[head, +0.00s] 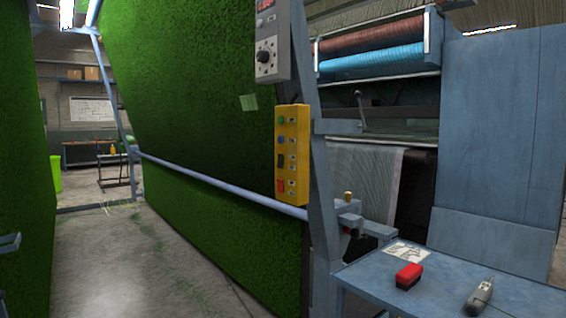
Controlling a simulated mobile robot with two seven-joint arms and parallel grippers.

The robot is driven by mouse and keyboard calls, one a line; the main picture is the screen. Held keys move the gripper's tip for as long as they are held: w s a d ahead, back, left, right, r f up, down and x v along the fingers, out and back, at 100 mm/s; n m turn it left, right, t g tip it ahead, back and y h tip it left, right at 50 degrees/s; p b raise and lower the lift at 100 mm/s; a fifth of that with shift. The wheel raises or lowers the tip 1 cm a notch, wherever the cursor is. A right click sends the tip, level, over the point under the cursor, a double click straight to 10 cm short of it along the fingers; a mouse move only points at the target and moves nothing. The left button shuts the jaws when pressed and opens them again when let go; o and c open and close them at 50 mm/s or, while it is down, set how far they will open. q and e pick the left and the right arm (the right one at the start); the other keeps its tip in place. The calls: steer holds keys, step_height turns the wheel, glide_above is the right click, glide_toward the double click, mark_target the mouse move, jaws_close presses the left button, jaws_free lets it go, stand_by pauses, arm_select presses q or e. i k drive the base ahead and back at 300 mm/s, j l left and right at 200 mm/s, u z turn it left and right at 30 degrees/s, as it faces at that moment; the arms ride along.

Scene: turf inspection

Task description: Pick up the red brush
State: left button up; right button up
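The red brush (409,275) is a small block with a red top and a dark underside. It lies on a blue-grey table (440,301) at the lower right of the head view. Nothing touches or covers it. Neither of my grippers is in view.
A grey handheld tool (480,295) lies right of the brush, and a white printed sheet (405,252) lies behind it. A yellow button box (291,155) hangs on a blue post left of the table. Green turf (190,110) rises at the left, beside open concrete floor (120,265).

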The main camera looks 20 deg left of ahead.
mark_target(409, 276)
steer(key=i+j+z, duration=0.1)
steer(key=i+j, duration=0.4)
steer(key=j, duration=0.2)
steer(key=i+j+z, duration=0.15)
steer(key=j, duration=0.2)
steer(key=i+j, duration=0.3)
steer(key=i+j+z, duration=0.15)
steer(key=j, duration=0.3)
steer(key=i+j+z, duration=0.1)
steer(key=i+j, duration=0.15)
steer(key=j, duration=0.15)
